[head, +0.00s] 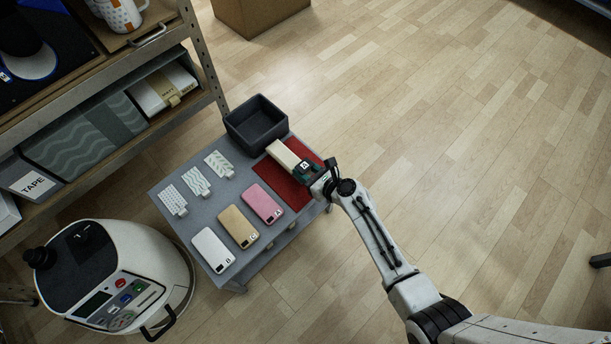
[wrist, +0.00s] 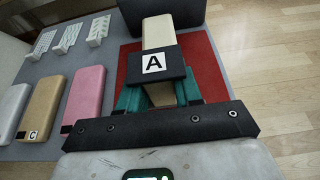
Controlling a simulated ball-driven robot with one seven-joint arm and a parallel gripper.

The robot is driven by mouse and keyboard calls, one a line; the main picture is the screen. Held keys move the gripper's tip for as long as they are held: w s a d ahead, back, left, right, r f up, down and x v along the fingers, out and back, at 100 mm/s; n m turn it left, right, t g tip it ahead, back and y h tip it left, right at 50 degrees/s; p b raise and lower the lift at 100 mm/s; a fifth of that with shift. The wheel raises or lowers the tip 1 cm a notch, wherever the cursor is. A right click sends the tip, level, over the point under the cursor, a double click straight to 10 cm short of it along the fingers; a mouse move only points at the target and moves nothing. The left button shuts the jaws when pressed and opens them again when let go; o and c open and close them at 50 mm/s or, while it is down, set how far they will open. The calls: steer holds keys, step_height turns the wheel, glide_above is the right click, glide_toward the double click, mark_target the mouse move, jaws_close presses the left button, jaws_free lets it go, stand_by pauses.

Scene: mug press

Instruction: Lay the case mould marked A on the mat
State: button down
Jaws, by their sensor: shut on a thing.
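The case mould marked A (head: 284,152) is a long cream block with a black end tag lettered A; it also shows in the wrist view (wrist: 160,31). My gripper (head: 308,172) is shut on its tagged end, with green fingers on both sides in the wrist view (wrist: 158,95). The mould lies flat over the red mat (head: 286,184), its far end near the mat's back edge. The mat shows on both sides of it in the wrist view (wrist: 200,62). I cannot tell whether the mould touches the mat.
On the grey table stand a dark open bin (head: 256,121), pink (head: 263,203), tan (head: 239,227) and white (head: 212,250) phone-shaped blocks, and three white patterned pieces (head: 196,181). A white machine (head: 120,280) and a shelf (head: 100,150) flank the table's left.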

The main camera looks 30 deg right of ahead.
steer(key=shift+w+f+b, duration=0.1)
steer(key=shift+f+b, duration=0.75)
steer(key=shift+f, duration=0.65)
steer(key=shift+f, duration=0.15)
steer(key=c, duration=0.8)
jaws_free()
steer(key=shift+o, duration=0.2)
steer(key=shift+r, duration=0.25)
steer(key=p+v, duration=0.4)
steer(key=v, duration=0.8)
steer(key=shift+a, duration=0.1)
